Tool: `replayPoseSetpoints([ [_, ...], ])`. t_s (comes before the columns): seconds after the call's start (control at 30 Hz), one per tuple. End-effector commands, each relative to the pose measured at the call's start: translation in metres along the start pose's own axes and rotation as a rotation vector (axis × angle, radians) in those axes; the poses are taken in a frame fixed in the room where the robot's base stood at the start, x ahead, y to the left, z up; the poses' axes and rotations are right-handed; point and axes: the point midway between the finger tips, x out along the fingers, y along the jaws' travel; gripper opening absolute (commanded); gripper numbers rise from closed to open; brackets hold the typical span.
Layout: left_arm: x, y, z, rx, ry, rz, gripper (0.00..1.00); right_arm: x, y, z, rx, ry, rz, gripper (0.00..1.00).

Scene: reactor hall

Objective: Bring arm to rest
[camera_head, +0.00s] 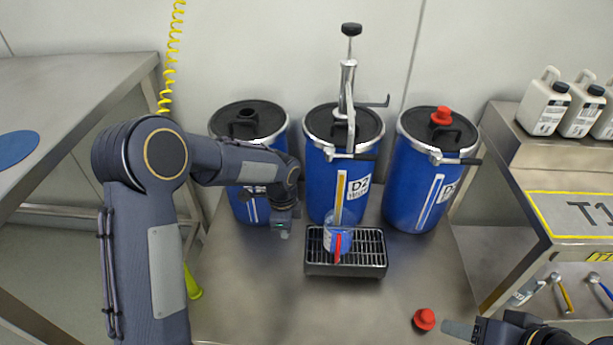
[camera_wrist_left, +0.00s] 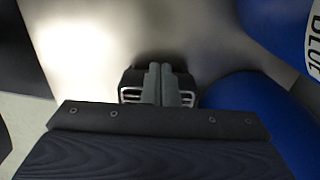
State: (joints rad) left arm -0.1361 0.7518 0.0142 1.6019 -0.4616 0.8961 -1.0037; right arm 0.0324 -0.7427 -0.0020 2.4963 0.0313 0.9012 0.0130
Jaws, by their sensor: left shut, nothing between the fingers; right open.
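My left arm reaches in from the left in the head view. My left gripper (camera_head: 284,232) points down in front of the left blue drum (camera_head: 250,205), just left of the drip tray. In the left wrist view my left gripper (camera_wrist_left: 161,84) is shut, its two fingers together with nothing between them. My right gripper (camera_head: 446,328) is at the lower right edge, partly cut off by the frame. One of its fingers shows close to a red cap (camera_head: 424,319) on the steel table; it is open and appears to hold nothing.
White jugs (camera_head: 544,103) stand on the right bench. The table's (camera_head: 245,300) front left is clear.

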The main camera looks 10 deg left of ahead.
Motion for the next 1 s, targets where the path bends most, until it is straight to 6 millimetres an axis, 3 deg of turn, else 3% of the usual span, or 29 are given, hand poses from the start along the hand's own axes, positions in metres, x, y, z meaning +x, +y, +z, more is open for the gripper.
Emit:
replayPoseSetpoints([
  [0.17, -0.004, 0.001, 0.002, -0.015, 0.004, -0.005, 0.00, 0.000, 0.000, 0.000, 0.000, 0.000, 0.000, 0.51],
  [0.27, -0.022, 0.007, 0.011, -0.082, 0.023, -0.018, 0.00, 0.000, 0.000, 0.000, 0.000, 0.000, 0.000, 0.51],
  [0.37, -0.053, 0.021, 0.028, -0.215, 0.061, -0.042, 0.00, 0.000, 0.000, 0.000, 0.000, 0.000, 0.000, 0.51],
  [0.5, -0.100, 0.056, 0.053, -0.461, 0.140, -0.072, 0.00, 0.000, 0.000, 0.000, 0.000, 0.000, 0.000, 0.51],
  [0.7, -0.147, 0.119, 0.080, -0.807, 0.272, -0.096, 0.00, 0.000, 0.000, 0.000, 0.000, 0.000, 0.000, 0.51],
  [0.83, -0.165, 0.162, 0.090, -1.021, 0.368, -0.101, 0.00, 0.000, 0.000, 0.000, 0.000, 0.000, 0.000, 0.51],
  [1.0, -0.173, 0.209, 0.094, -1.256, 0.486, -0.090, 0.00, 0.000, 0.000, 0.000, 0.000, 0.000, 0.000, 0.51],
])
